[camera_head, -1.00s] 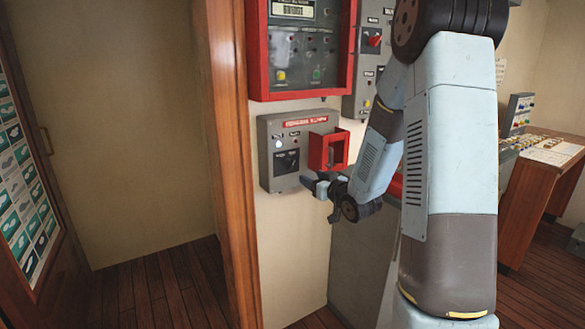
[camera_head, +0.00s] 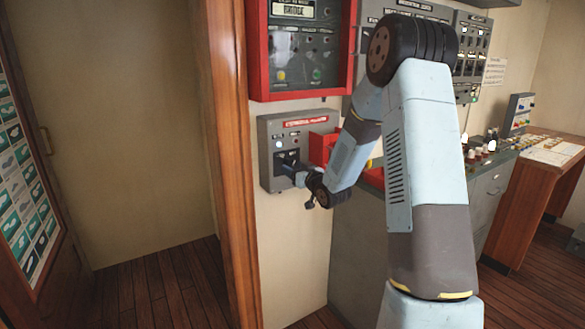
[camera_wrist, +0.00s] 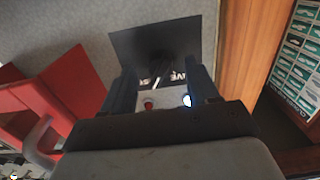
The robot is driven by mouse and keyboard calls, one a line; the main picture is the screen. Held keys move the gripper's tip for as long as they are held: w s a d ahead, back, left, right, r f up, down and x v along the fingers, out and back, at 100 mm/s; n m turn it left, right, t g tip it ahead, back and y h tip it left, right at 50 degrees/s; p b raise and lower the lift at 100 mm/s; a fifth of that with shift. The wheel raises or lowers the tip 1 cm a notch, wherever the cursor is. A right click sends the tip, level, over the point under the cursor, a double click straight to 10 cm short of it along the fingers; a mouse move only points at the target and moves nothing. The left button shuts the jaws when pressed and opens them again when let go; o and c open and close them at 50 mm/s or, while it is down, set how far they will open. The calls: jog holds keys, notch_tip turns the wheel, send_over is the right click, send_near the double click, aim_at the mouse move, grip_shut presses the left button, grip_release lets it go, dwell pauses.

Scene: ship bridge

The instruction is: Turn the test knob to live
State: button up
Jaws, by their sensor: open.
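The grey wall box (camera_head: 267,150) with a red label strip carries the test knob on a dark plate, which shows in the wrist view (camera_wrist: 125,42). The dark knob (camera_wrist: 160,62) has a pale pointer line. Part of a white label that looks like "LIVE" (camera_wrist: 178,76) shows beside it. My gripper (camera_head: 291,170) is at the front of the plate. In the wrist view my gripper's blue fingers (camera_wrist: 160,82) are open, one on each side of the knob. I cannot tell whether they touch it. In the head view my gripper hides most of the knob.
A red-framed panel (camera_head: 300,93) hangs above. A wooden post (camera_head: 235,150) stands left of the box. A grey console is at the right.

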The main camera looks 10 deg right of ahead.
jog(key=shift+x, duration=1.2)
jog(key=c, duration=1.1)
